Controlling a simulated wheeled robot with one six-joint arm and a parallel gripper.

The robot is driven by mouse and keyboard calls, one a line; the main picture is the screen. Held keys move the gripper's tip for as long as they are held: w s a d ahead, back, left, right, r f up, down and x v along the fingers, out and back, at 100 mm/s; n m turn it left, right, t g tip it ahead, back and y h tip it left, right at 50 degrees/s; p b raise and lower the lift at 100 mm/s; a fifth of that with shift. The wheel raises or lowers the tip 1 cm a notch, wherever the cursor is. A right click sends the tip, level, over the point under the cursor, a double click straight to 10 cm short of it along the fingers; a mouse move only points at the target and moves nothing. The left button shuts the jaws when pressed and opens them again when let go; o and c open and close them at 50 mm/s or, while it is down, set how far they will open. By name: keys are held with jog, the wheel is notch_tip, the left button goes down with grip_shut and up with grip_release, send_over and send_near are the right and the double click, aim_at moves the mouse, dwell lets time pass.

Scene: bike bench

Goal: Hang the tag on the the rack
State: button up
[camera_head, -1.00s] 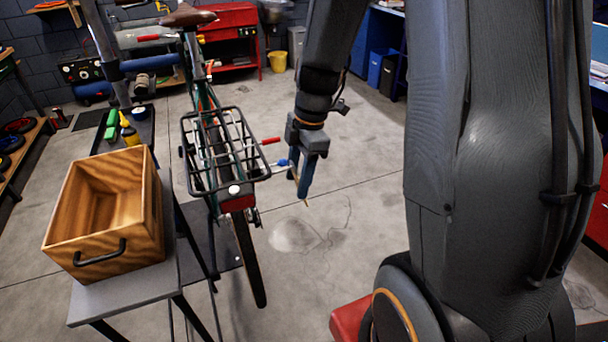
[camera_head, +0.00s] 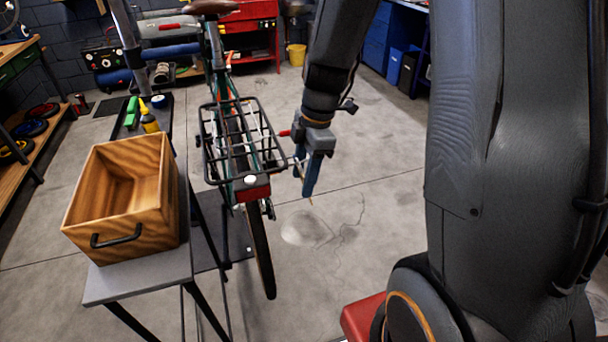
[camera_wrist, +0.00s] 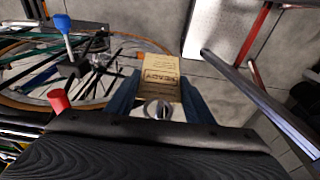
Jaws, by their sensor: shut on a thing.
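A tan card tag (camera_wrist: 160,72) stamped "READY" shows in the wrist view, with a metal ring (camera_wrist: 155,108) at its near end. My gripper (camera_wrist: 160,100) is shut on the tag, with a blue finger on each side. In the head view my gripper (camera_head: 308,186) hangs just right of the bike's black wire rear rack (camera_head: 213,148), and only a thin tan edge of the tag shows below it. A red-tipped peg (camera_head: 284,133) sticks out at the rack's right side. The wrist view shows a red knob (camera_wrist: 57,100) and a blue knob (camera_wrist: 62,24) at left.
A wooden box (camera_head: 85,220) with a black handle stands on a grey bench (camera_head: 150,278) left of the bike. A tray (camera_head: 121,121) with bottles lies behind it. A yellow bucket (camera_head: 297,54) stands farther back. The floor right of the bike is mostly clear.

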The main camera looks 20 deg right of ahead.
jog(key=o, duration=1.1)
jog(key=shift+r, duration=0.1)
jog(key=r, duration=0.3)
jog(key=d+r+b, duration=0.1)
jog(key=r, duration=0.3)
jog(key=shift+d+r, duration=0.2)
jog(key=shift+r, duration=0.05)
jog(key=s+f+m+h, duration=0.1)
jog(key=s+m, duration=0.3)
jog(key=m, duration=0.5)
jog(key=s+f+m+t+h, duration=0.1)
jog(key=s+f+m, duration=0.3)
jog(key=m, duration=0.5)
jog(key=shift+s+a+f, duration=0.25)
jog(key=shift+s, duration=0.5)
